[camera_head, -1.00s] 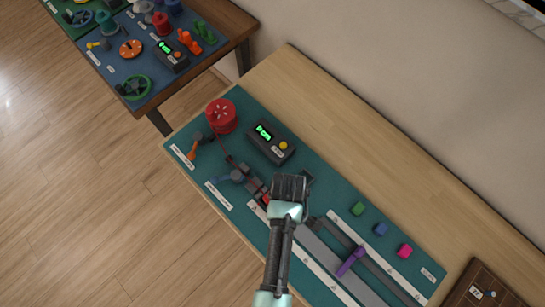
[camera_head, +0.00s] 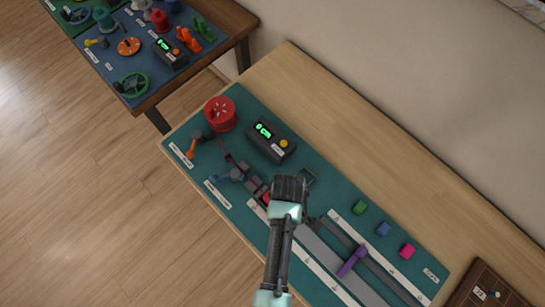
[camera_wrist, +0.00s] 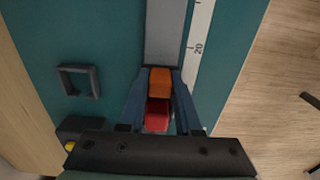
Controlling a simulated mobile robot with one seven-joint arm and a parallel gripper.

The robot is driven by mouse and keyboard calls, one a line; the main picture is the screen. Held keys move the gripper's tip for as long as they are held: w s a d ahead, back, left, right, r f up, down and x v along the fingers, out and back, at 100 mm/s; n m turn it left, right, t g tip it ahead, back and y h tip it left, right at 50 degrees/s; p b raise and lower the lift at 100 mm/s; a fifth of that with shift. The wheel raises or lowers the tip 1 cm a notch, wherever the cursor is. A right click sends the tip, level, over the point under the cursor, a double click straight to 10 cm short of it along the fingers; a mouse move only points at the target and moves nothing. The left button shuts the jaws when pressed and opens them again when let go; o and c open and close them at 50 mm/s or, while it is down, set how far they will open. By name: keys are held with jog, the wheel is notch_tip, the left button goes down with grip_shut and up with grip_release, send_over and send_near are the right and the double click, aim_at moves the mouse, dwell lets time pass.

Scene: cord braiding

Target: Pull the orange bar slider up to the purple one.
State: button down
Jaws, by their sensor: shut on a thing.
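The orange bar slider (camera_wrist: 160,82) sits on the grey rail (camera_wrist: 165,35) in the wrist view, between the fingertips of my gripper (camera_wrist: 161,84). The gripper is shut on it. A red block (camera_wrist: 157,115) lies just behind it, between the fingers. In the head view my gripper (camera_head: 288,190) hides the orange slider. The purple slider (camera_head: 351,261) stands further along the rail toward the lower right, apart from my gripper. The purple one is out of the wrist view.
A white scale strip (camera_wrist: 196,50) runs beside the rail. A dark square loop (camera_wrist: 78,82) stands on the teal mat.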

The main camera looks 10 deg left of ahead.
aim_at(337, 266)
jog(key=s+d+p, duration=0.1)
jog(key=s+d, duration=0.3)
jog(key=d, duration=0.1)
jog(key=s+d+p, duration=0.1)
jog(key=s+d, duration=0.3)
jog(key=d, duration=0.2)
jog(key=s+d+p, duration=0.2)
jog(key=s+d, duration=0.2)
jog(key=d, duration=0.1)
jog(key=shift+d, duration=0.15)
dwell(0.3)
jog(key=c, duration=0.6)
grip_release()
jog(key=shift+c, duration=0.2)
jog(key=shift+w+r, duration=0.1)
notch_tip(337, 266, up, 7)
jog(key=p, duration=0.7)
